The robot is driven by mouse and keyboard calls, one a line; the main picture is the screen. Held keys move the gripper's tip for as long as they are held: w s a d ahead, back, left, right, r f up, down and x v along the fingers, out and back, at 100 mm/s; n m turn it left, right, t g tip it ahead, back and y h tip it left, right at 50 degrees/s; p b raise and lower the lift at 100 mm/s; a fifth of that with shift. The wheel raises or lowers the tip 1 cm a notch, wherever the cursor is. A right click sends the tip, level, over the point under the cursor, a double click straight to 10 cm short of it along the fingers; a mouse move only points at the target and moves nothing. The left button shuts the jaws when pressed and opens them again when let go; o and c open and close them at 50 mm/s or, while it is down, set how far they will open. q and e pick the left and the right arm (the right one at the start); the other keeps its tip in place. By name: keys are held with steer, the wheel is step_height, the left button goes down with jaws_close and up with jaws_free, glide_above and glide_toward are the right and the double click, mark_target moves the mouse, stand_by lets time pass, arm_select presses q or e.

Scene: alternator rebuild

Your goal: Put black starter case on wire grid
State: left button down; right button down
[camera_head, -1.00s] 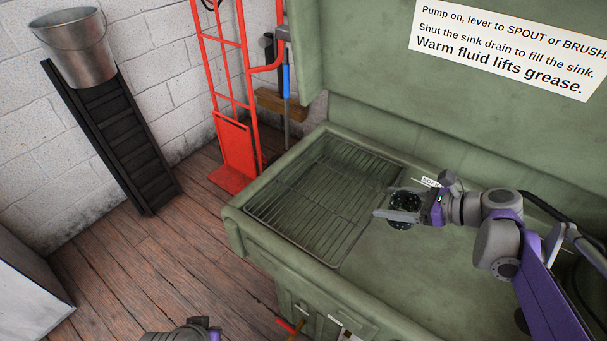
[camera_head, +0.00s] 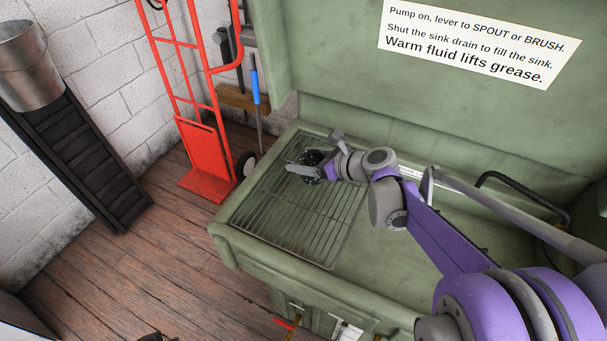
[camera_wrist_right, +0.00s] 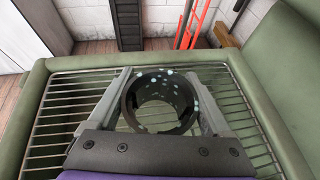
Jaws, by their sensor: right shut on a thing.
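The black starter case (camera_head: 311,160) is a short dark open ring with pale specks. My right gripper (camera_head: 306,170) is shut on it, one finger on each side. In the right wrist view the case (camera_wrist_right: 160,100) sits between the two fingers of the gripper (camera_wrist_right: 163,102), its round opening showing. The wire grid (camera_head: 298,220) lies in the left part of the green sink. The case is over the far part of the grid; I cannot tell whether it touches the wires. The grid also shows in the right wrist view (camera_wrist_right: 60,115). My left gripper is not in view.
The green sink's rim (camera_head: 247,257) surrounds the grid, and its tall back panel (camera_head: 330,70) carries a sign. A red hand truck (camera_head: 205,150), a dark ramp (camera_head: 85,160) and a metal bucket (camera_head: 30,70) stand left. The near part of the grid is bare.

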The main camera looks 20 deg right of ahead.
steer(key=shift+f+b, duration=0.3)
steer(key=shift+f, duration=2.1)
steer(key=shift+f, duration=0.15)
jaws_free()
steer(key=shift+r, duration=0.2)
steer(key=p+v, duration=0.1)
steer(key=v, duration=1.1)
